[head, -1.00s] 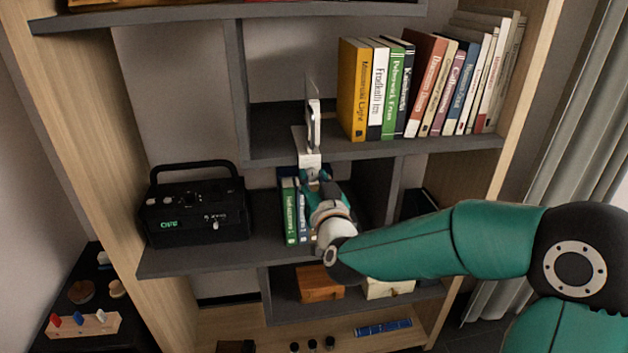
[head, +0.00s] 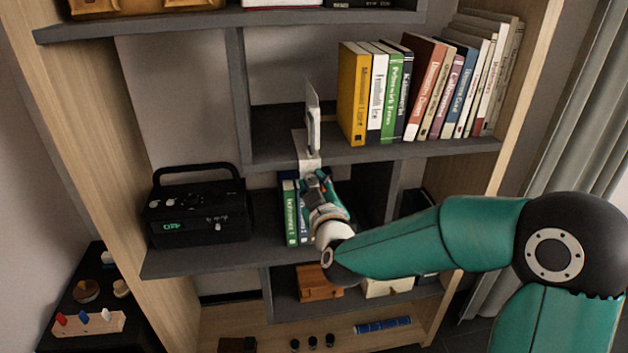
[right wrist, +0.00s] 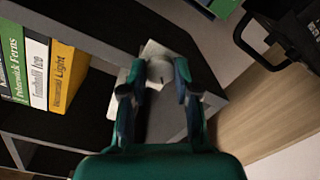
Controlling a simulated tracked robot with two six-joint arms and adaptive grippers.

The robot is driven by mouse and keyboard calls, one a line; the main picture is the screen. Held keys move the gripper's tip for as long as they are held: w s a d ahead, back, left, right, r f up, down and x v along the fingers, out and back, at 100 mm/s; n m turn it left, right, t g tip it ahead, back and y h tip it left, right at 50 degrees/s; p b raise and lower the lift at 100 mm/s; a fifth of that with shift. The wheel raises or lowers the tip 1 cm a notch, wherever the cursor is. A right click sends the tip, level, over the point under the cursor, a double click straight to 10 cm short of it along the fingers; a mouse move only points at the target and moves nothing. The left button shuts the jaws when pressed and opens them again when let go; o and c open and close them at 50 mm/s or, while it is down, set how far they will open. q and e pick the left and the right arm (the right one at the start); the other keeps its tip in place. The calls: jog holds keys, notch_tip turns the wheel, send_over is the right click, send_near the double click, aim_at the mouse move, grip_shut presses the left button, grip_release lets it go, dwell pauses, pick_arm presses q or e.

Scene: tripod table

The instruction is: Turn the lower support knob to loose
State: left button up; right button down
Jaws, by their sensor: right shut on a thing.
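A white support (head: 306,140) is fixed at the front edge of the middle shelf, with a thin upright plate (head: 313,118) above it. In the right wrist view the white support (right wrist: 151,48) carries a round pale knob (right wrist: 160,71) with a small dark mark. My right gripper (head: 311,176) is just below the support in the head view and hides the knob there. In the right wrist view its two fingers (right wrist: 157,82) are on either side of the knob, shut on it. My left gripper is not in view.
Books (head: 375,95) stand right of the support on the same shelf. Below, a green book (head: 290,212) stands close behind my right gripper, and a black radio (head: 197,208) sits to the left. The shelf stretch left of the support is clear.

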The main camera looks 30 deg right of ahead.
jog(key=n+p, duration=0.2)
jog(key=n, duration=0.5)
jog(key=shift+a+p, duration=0.15)
jog(key=shift+p, duration=0.25)
jog(key=n+p, duration=0.1)
jog(key=n, duration=0.2)
jog(key=shift+h, duration=0.3)
jog(key=shift+f+n+g+p, duration=0.15)
jog(key=shift+n+g+p, duration=0.25)
jog(key=shift+n, duration=1)
jog(key=shift+f, duration=0.1)
jog(key=c, duration=0.8)
grip_release()
jog(key=shift+c, duration=0.2)
jog(key=v, duration=0.7)
jog(key=shift+s+a, duration=0.15)
jog(key=shift+s, duration=0.1)
